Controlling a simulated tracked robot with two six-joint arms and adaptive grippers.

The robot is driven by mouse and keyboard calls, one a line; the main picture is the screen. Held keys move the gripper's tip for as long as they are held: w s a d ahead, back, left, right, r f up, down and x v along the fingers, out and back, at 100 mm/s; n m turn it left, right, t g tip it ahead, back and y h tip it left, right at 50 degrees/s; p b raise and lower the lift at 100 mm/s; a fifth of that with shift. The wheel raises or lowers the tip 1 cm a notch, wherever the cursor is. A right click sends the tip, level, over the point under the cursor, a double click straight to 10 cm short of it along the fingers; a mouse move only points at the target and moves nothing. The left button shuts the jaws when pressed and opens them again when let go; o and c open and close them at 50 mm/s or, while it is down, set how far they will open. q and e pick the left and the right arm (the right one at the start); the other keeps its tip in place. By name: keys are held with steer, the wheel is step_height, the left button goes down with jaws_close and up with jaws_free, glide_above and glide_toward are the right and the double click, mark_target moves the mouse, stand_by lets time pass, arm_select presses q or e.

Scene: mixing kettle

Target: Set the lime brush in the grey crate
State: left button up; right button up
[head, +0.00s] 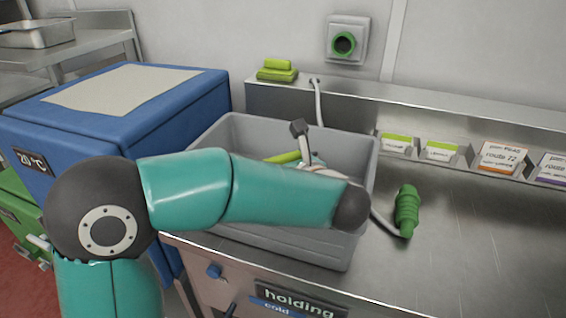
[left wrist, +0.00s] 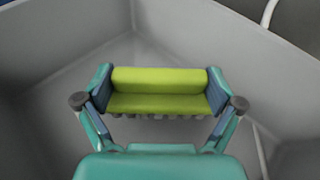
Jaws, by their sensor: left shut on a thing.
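The lime brush (left wrist: 158,92) lies across between the two fingers of my left gripper (left wrist: 158,103), which is shut on its ends. In the left wrist view the grey crate's walls (left wrist: 60,45) rise around the brush. In the head view the grey crate (head: 290,245) stands on the steel counter, and a lime strip of the brush (head: 283,157) shows inside its rim. My left forearm passes over the front of the crate and hides most of the gripper. I cannot tell whether the brush touches the crate's floor. My right gripper is not in view.
A blue box (head: 170,120) stands left of the crate. A green hose handle (head: 407,210) lies on the counter to the right. Lime blocks (head: 277,70) sit on the back ledge (head: 350,100), with labelled cards (head: 498,158) further right. The right counter is mostly clear.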

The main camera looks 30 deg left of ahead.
arm_select(q)
steer(key=o, duration=0.7)
steer(key=shift+f, duration=0.65)
steer(key=shift+o, duration=0.2)
steer(key=shift+r+p, duration=0.45)
steer(key=shift+p, duration=0.15)
steer(key=shift+w+r+p, duration=0.15)
steer(key=shift+r+p, duration=0.15)
steer(key=shift+p, duration=0.2)
steer(key=v, duration=0.7)
steer(key=shift+d+b, duration=0.2)
steer(key=shift+b, duration=0.25)
steer(key=shift+r, duration=0.25)
